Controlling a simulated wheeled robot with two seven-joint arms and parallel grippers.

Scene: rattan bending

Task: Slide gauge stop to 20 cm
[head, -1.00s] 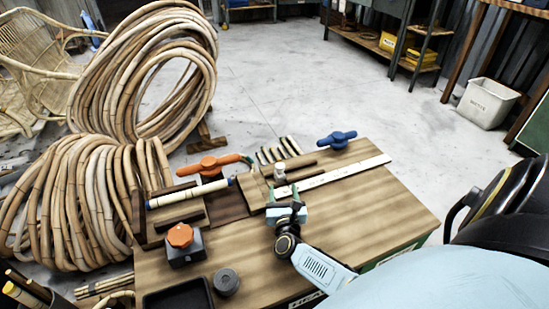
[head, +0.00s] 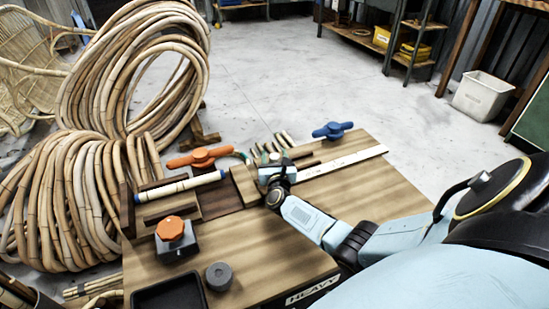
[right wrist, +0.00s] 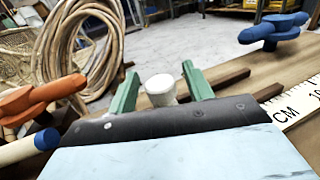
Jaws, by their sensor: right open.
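The gauge stop's white knob (right wrist: 160,88) shows in the right wrist view, standing between the two green fingers of my right gripper (right wrist: 158,90). The fingers are open, with space on both sides of the knob. In the head view my right gripper (head: 275,172) is over the near end of the white ruler (head: 345,163) and largely hides the stop. The ruler's "CM" marking shows in the right wrist view (right wrist: 293,106). A wooden block (head: 243,184) is just left of the gripper. My left gripper is not in view.
An orange clamp handle (head: 201,158) and a pale rattan pole (head: 180,187) lie to the left. A blue handle (head: 333,131) is beyond the ruler. An orange-knobbed block (head: 170,235), a grey cylinder (head: 219,276) and a black tray (head: 170,294) are nearer. The right tabletop is clear.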

